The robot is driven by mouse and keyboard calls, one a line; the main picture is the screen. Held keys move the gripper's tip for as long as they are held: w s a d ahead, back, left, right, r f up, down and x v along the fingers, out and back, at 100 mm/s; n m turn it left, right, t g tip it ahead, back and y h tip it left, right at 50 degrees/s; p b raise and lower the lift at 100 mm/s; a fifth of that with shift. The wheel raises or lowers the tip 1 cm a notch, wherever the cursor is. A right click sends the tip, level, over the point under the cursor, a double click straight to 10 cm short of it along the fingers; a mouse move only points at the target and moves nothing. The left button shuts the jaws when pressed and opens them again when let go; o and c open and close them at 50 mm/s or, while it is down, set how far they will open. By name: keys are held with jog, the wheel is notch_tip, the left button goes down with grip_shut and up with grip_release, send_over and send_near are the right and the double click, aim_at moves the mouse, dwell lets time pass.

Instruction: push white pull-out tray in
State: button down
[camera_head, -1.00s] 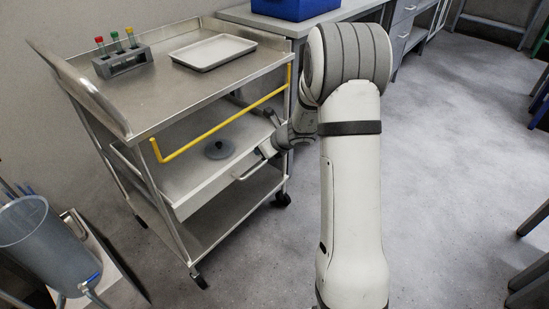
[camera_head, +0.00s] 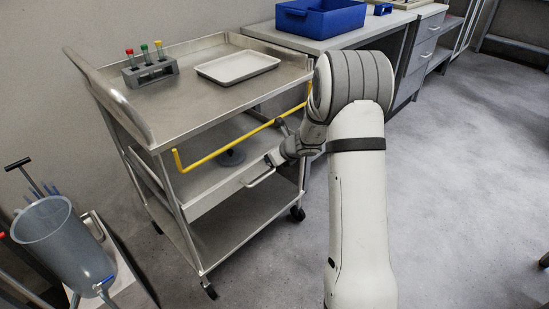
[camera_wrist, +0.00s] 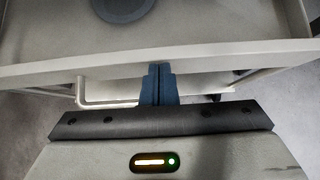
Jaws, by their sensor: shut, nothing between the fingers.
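The white pull-out tray (camera_head: 215,193) is the middle level of a metal trolley, below its yellow rail, with a thin handle (camera_head: 259,179) on its front. A dark round disc (camera_head: 231,157) lies in the tray, partly covered by the rail. In the wrist view the tray's front rim (camera_wrist: 220,50) runs across, with the disc (camera_wrist: 122,8) behind it and the handle (camera_wrist: 95,104) to the left. My gripper (camera_wrist: 161,70) is shut and empty, its blue fingertips at the front rim; whether they touch it I cannot tell. In the head view my gripper (camera_head: 270,159) is small beside the handle's right end.
The trolley's top (camera_head: 190,100) holds a rack of capped tubes (camera_head: 150,73) and a shallow white tray (camera_head: 237,67). A bench (camera_head: 345,38) with a blue bin (camera_head: 320,18) stands behind. A grey bucket (camera_head: 65,245) is at the left. The floor at right is clear.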

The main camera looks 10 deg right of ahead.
jog(key=s+d+f+p+v, duration=0.1)
jog(key=v, duration=0.5)
jog(key=s+f+p+v, duration=0.1)
jog(key=p+v, duration=0.1)
jog(key=v, duration=0.5)
jog(key=s+a+r+n+g+p, duration=0.1)
jog(key=s+a+r+n+p, duration=0.3)
jog(key=r, duration=0.3)
jog(key=s+a+r+n+g+p, duration=0.1)
jog(key=s+a+r+n+p, duration=0.1)
jog(key=s+r+n+p, duration=0.4)
jog(key=s+a+r+n+g+p, duration=0.1)
jog(key=s+a+r+n+p, duration=0.2)
jog(key=r, duration=0.5)
jog(key=s+d+r+n+g+h+p, duration=0.1)
jog(key=s+d+r+n+h+p, duration=0.2)
jog(key=s+r+n+p, duration=0.7)
jog(key=s+r+n+h, duration=0.2)
jog(key=s+r+n, duration=0.2)
jog(key=s+n, duration=0.2)
jog(key=shift+d+r+g+p, duration=0.25)
jog(key=shift+r+g+p, duration=0.05)
jog(key=shift+g, duration=0.1)
jog(key=c, duration=2.1)
grip_release()
jog(key=shift+c, duration=0.2)
